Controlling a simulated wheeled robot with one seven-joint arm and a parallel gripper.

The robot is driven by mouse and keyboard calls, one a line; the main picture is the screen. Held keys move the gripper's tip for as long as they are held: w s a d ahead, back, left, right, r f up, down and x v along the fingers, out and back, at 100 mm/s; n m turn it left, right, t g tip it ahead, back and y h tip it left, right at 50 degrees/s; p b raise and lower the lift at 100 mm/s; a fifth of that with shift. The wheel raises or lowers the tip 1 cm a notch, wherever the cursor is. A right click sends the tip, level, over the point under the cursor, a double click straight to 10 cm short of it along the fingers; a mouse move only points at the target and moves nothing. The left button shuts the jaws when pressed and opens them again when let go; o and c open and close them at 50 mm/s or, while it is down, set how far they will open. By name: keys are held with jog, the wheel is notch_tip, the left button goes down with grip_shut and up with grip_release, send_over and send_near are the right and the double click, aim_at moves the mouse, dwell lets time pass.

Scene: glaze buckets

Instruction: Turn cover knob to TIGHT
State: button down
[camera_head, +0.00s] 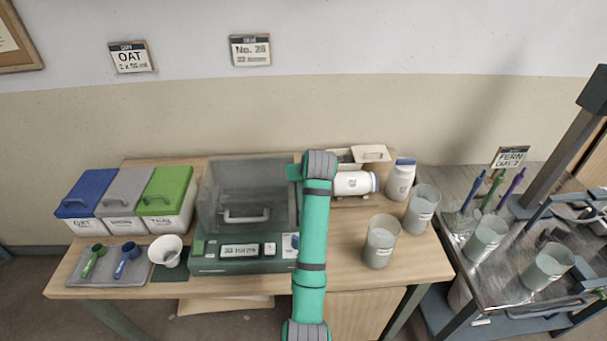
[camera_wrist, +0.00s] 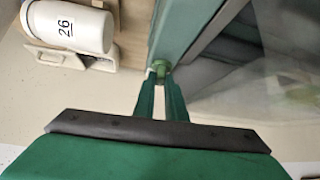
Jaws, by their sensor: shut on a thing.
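The green machine (camera_head: 212,266) stands mid-table with a grey see-through cover (camera_head: 225,180) over it; a grey handle (camera_head: 246,215) shows at its front. In the wrist view, a small green knob (camera_wrist: 160,66) sits at the side of the green frame, beside the clear cover panel (camera_wrist: 280,80). My gripper (camera_wrist: 160,79) is shut on this knob, its two green fingers meeting around it. In the head view, my gripper (camera_head: 293,172) is at the cover's upper right edge and my arm hides that side. The knob's markings and the TIGHT position cannot be read.
A white jar marked 26 (camera_wrist: 75,27) lies on its side right of my arm, near an upright jar (camera_head: 400,180). Two glaze beakers (camera_head: 380,248) (camera_head: 421,215) stand on the right. Lidded bins (camera_head: 170,218), scoops and a white bowl (camera_head: 166,247) are left.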

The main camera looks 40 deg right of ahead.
jog(key=shift+r, duration=0.1)
dwell(0.3)
jog(key=c, duration=1.8)
grip_release()
jog(key=shift+w, duration=0.1)
jog(key=shift+a, duration=0.15)
